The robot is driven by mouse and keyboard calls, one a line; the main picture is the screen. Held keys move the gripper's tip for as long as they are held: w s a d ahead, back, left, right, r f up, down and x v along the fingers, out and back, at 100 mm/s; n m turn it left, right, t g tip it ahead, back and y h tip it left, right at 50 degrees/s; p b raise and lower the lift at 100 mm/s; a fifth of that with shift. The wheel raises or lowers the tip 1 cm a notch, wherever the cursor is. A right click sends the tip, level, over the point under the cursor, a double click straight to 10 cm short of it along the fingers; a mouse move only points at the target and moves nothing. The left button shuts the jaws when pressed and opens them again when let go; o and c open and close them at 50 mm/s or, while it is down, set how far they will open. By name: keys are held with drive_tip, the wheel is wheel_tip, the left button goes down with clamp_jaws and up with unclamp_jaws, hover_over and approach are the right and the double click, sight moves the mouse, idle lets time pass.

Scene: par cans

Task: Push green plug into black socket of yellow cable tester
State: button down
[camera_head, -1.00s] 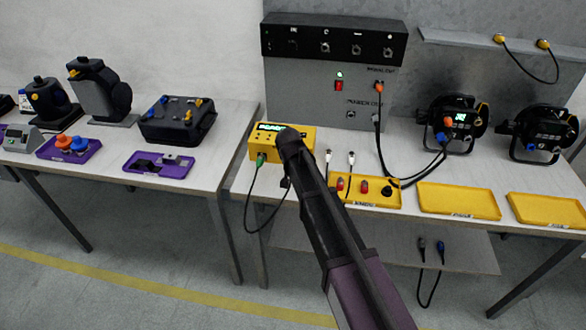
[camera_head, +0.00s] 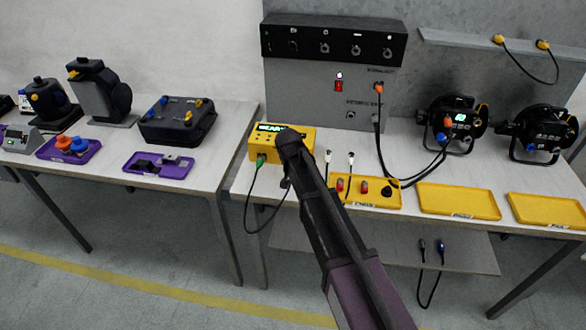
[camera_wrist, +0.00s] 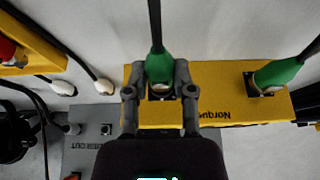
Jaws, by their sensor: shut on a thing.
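The yellow cable tester (camera_head: 307,146) stands at the left end of the right-hand table, its display lit. My gripper (camera_wrist: 160,91) is shut on a green plug (camera_wrist: 159,67) at the tester's face in the wrist view. A black cable runs from the plug's back. The plug's front end is at a dark socket; the fingers partly hide this contact, so I cannot tell how deep it sits. Another green plug (camera_wrist: 276,73) sits at the tester's other black socket (camera_wrist: 261,85); it also shows in the head view (camera_head: 261,160). My arm hides the gripper in the head view.
Two empty yellow trays (camera_head: 458,213) lie further right. A grey panel (camera_head: 310,95) stands behind. A black cable loops below the table's front edge.

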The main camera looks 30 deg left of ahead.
drive_tip(key=shift+w+a, duration=0.25)
drive_tip(key=shift+w, duration=0.75)
idle(2.2)
drive_tip(key=shift+c, duration=1.9)
unclamp_jaws()
drive_tip(key=shift+s, duration=0.15)
drive_tip(key=shift+s+d, duration=0.2)
drive_tip(key=shift+s, duration=0.3)
drive_tip(key=shift+s+d, duration=0.15)
drive_tip(key=shift+s, duration=0.35)
drive_tip(key=s, duration=0.1)
drive_tip(key=s+d, duration=0.1)
drive_tip(key=s, duration=0.3)
drive_tip(key=shift+d, duration=0.25)
drive_tip(key=w+d, duration=0.6)
drive_tip(key=d, duration=0.1)
drive_tip(key=w+d, duration=0.6)
drive_tip(key=d, duration=0.1)
drive_tip(key=w+d+r+p, duration=0.1)
drive_tip(key=w+d, duration=0.5)
drive_tip(key=d, duration=0.1)
drive_tip(key=shift+d, duration=0.1)
